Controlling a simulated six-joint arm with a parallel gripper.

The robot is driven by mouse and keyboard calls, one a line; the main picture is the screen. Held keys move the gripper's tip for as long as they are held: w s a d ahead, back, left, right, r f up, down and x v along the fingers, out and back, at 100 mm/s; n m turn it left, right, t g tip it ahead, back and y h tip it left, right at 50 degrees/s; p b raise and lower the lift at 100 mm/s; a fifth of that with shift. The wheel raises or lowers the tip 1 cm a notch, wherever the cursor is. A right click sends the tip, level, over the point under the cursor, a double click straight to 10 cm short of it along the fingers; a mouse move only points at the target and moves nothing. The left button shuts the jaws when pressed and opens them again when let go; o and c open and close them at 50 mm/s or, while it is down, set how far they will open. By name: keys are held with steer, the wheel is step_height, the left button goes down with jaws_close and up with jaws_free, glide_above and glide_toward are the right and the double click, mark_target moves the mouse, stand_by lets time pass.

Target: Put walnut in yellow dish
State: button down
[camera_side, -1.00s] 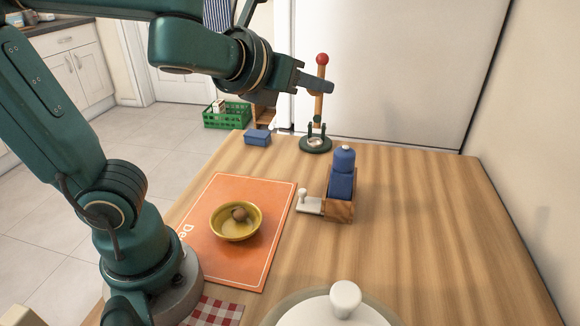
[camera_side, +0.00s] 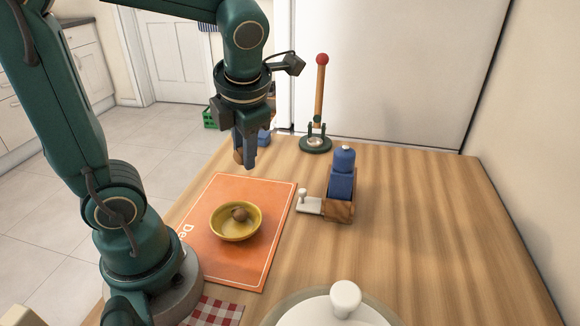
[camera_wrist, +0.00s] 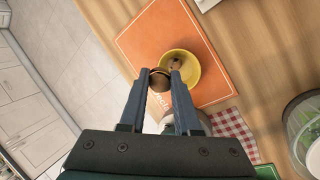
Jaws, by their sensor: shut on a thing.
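The yellow dish (camera_side: 236,233) sits upright on the orange mat. A small brown walnut (camera_side: 239,214) lies inside it. The dish also shows in the wrist view (camera_wrist: 192,82), just beyond my fingertips, with part of its inside hidden. My gripper (camera_side: 248,160) points down, above and behind the dish in the side view. It is shut on a brown round thing (camera_wrist: 159,80), seen between the fingertips in the wrist view. I cannot tell clearly what this thing is.
The orange mat (camera_side: 215,264) lies on the wooden table. A blue bottle in a wooden holder (camera_side: 341,208) stands to the right. A red-topped stick on a green stand (camera_side: 316,145) is at the back. A white lid (camera_side: 325,312) is in front. The table's right side is clear.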

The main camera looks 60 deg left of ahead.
mark_target(241, 159)
steer(key=shift+s+a+f+g, duration=0.1)
steer(key=shift+s+f+g, duration=0.2)
steer(key=shift+f+g, duration=0.45)
steer(key=shift+s+f+g, duration=0.3)
steer(key=shift+f+g, duration=0.05)
steer(key=shift+g, duration=0.85)
steer(key=shift+s+a+f+g, duration=0.1)
steer(key=shift+s+f+g, duration=0.2)
steer(key=shift+f+g, duration=0.45)
steer(key=shift+f, duration=3.9)
steer(key=c, duration=0.5)
jaws_free()
steer(key=shift+c, duration=0.2)
step_height(241, 159, up, 7)
